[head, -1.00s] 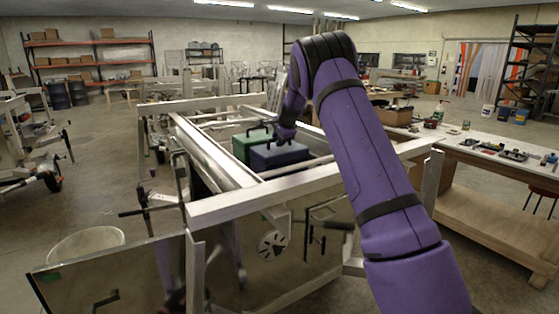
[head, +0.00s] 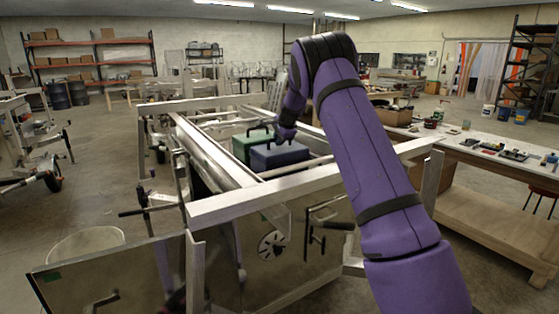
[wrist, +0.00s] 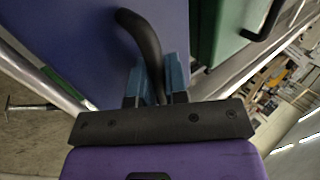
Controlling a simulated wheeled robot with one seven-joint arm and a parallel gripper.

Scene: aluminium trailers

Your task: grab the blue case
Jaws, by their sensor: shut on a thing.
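The blue case (head: 280,155) sits inside the aluminium trailer frame in the head view, with my gripper (head: 284,139) at its top. In the wrist view the blue case (wrist: 75,45) fills the upper left, and its black curved handle (wrist: 148,50) runs between the two blue fingers of my gripper (wrist: 156,85). My gripper is shut on this handle. The case's underside is hidden in the head view.
A green case (head: 242,148) stands right beside the blue one, and its dark handle (wrist: 265,22) shows in the wrist view. Aluminium rails (head: 262,187) surround both cases. A workbench (head: 490,150) with tools stands at the right.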

